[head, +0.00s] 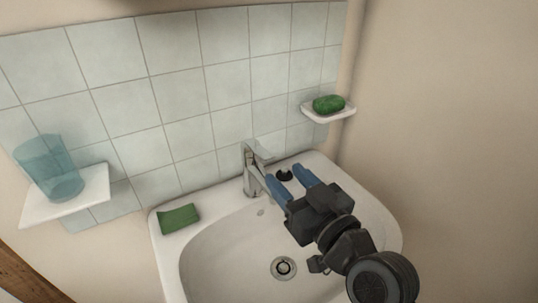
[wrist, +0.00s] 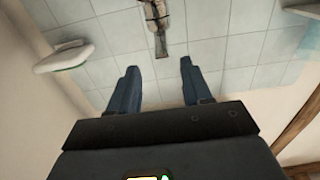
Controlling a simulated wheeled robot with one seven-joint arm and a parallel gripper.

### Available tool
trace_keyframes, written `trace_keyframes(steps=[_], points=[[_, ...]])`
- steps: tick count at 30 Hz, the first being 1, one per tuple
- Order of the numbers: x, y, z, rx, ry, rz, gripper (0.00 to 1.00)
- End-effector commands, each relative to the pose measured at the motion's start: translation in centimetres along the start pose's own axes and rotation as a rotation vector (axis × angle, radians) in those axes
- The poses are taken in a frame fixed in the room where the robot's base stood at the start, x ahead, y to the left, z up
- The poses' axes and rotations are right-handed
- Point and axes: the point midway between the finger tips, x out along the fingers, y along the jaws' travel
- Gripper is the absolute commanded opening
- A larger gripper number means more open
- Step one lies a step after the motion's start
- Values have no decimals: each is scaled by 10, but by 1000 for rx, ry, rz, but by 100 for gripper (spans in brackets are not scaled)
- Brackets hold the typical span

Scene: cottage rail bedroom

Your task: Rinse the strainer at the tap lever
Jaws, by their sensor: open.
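The chrome tap (head: 251,172) stands on the back ledge of the white basin (head: 215,255), with its lever (head: 261,152) on top. The tap also shows at the top edge of the wrist view (wrist: 157,22). My gripper (head: 285,175) is open, its two blue fingers apart, just right of the tap. A small dark object (head: 284,177) shows between the fingertips on the back ledge; I cannot tell whether it is the strainer. A round metal drain fitting (head: 284,268) with a dark centre sits in the bowl. No strainer is clearly recognisable in either view.
A green sponge (head: 179,219) lies on the basin's left back corner. A green soap (head: 328,104) rests on a white wall dish (head: 318,117) at right. A blue-green cup (head: 48,168) stands on a white shelf (head: 85,200) at left. Tiled wall (head: 175,105) closes the back.

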Motion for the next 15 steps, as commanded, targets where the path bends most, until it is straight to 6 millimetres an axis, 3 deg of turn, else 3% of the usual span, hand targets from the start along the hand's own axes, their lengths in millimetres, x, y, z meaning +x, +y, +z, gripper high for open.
trace_keyframes(steps=[15], points=[[68, -1, -2, 0, 0, -3, 49]])
